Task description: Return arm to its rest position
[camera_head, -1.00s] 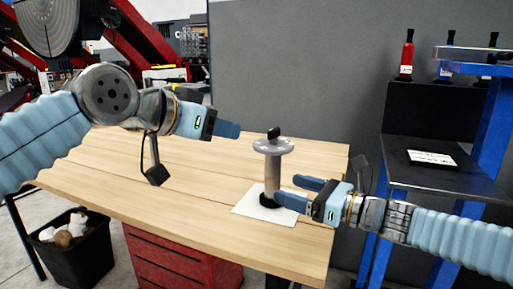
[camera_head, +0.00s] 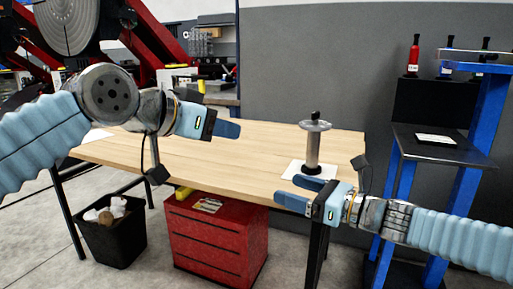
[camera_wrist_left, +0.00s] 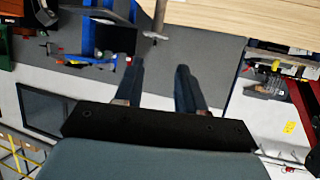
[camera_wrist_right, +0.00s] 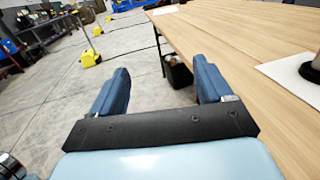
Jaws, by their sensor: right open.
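My left gripper (camera_head: 230,129) is held in the air above the left part of the wooden table (camera_head: 240,160). Its two fingers show apart and empty in the left wrist view (camera_wrist_left: 159,85). My right gripper (camera_head: 292,190) is open and empty near the table's front right edge; its spread fingers show in the right wrist view (camera_wrist_right: 160,85). A grey metal post (camera_head: 313,150) with a round flange and a black knob stands upright on a white sheet (camera_head: 293,171), behind and apart from my right gripper. Its dark base also shows in the right wrist view (camera_wrist_right: 312,68).
A red drawer cabinet (camera_head: 215,240) and a black bin (camera_head: 112,240) stand under the table. A blue-framed rack with a dark shelf (camera_head: 445,150) and bottles is at the right. A grey partition (camera_head: 320,70) stands behind. Most of the tabletop is clear.

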